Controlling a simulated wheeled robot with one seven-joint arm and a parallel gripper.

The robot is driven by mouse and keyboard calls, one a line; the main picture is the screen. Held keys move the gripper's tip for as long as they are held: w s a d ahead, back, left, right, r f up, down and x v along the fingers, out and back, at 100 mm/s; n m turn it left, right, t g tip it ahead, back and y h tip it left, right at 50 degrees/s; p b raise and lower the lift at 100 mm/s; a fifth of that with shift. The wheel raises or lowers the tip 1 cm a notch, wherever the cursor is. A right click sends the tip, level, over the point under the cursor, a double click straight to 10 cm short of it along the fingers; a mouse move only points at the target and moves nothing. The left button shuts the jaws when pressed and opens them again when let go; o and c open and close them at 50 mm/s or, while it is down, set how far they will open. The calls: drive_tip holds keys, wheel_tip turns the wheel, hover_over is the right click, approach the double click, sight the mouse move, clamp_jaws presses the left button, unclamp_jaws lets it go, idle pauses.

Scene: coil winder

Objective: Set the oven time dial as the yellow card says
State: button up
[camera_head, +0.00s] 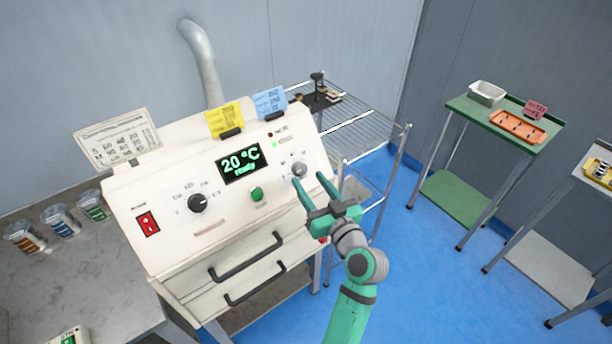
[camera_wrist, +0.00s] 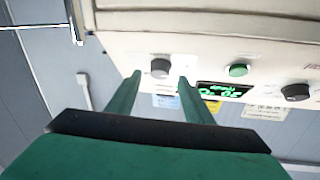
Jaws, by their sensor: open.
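The white oven (camera_head: 180,235) has a sloped panel with two dials and a display (camera_head: 241,163) reading 20 °C. One dial (camera_head: 299,170) is grey, at the panel's right; the other (camera_head: 198,203) is black, at its left. I cannot read which is the time dial. The yellow card (camera_head: 225,118) stands on the oven top; its writing is too small to read. My gripper (camera_head: 312,190) is open, its green fingers pointing at the panel around the grey dial's area. In the wrist view the grey dial (camera_wrist: 160,68) lies between and beyond the fingertips, apparently untouched.
A blue card (camera_head: 269,102) stands beside the yellow one. A green button (camera_head: 256,194) and a red switch (camera_head: 147,223) are on the panel. Drawer handles (camera_head: 246,258) stick out below. A wire rack (camera_head: 365,130) stands right of the oven.

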sight(301, 171)
drive_tip(key=shift+x, duration=1.7)
drive_tip(key=shift+s, duration=0.1)
drive_tip(key=c, duration=1)
drive_tip(key=shift+c, duration=0.2)
drive_tip(key=shift+m, duration=0.4)
drive_tip(key=m+h, duration=0.2)
drive_tip(key=m, duration=0.1)
drive_tip(key=m+h, duration=0.2)
drive_tip(key=shift+s+a+r, duration=0.1)
drive_tip(key=shift+a+r, duration=0.05)
drive_tip(key=shift+a, duration=0.15)
drive_tip(key=shift+a+r+m+g+h, duration=0.1)
drive_tip(key=shift+a+m+g+h, duration=0.1)
drive_tip(key=shift+m+h, duration=0.9)
drive_tip(key=shift+a+r+m+g+h, duration=0.15)
drive_tip(key=shift+m+h, duration=0.35)
drive_tip(key=shift+m, duration=1.1)
drive_tip(key=shift+d+f, duration=0.1)
